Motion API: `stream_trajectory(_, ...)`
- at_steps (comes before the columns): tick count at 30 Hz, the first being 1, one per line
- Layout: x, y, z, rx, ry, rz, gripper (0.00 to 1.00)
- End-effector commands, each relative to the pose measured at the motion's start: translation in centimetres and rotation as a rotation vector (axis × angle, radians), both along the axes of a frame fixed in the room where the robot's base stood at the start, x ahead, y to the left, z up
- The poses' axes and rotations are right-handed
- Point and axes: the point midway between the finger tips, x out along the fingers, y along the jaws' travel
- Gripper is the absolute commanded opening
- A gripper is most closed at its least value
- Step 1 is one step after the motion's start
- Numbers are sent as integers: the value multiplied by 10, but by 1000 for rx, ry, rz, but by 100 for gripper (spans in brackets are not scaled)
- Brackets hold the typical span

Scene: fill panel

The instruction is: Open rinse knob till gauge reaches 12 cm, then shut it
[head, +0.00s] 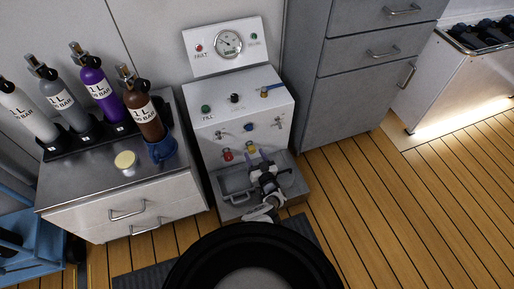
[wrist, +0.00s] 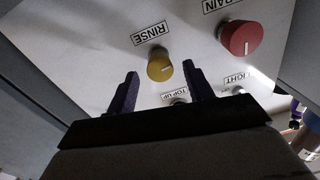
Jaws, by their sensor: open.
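The yellow rinse knob (wrist: 159,66) is on the white panel in the wrist view, beside its RINSE label, with a pale mark on its face. It also shows in the head view (head: 251,147), low on the panel front. My gripper (head: 258,156) is open in front of the lower panel. In the wrist view its two dark fingers stand apart, one on each side of the knob in the picture; I cannot tell whether they touch it. A round dial gauge (head: 229,43) is on the upright back plate; its reading is too small to tell.
A red knob (wrist: 240,35) labelled DRAIN sits beside the rinse knob. A grey tray (head: 233,197) lies below the panel. A counter (head: 84,178) with several bottles stands at left, grey drawers (head: 345,90) at right. The wooden floor at right is clear.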

Motion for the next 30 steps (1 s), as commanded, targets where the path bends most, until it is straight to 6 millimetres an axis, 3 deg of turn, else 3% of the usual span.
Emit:
stream_trajectory(16, -2, 9, 0, -1, 1, 0, 50)
stream_trajectory(26, -2, 9, 0, -1, 0, 0, 7)
stream_trajectory(30, -2, 9, 0, 3, 1, 0, 7)
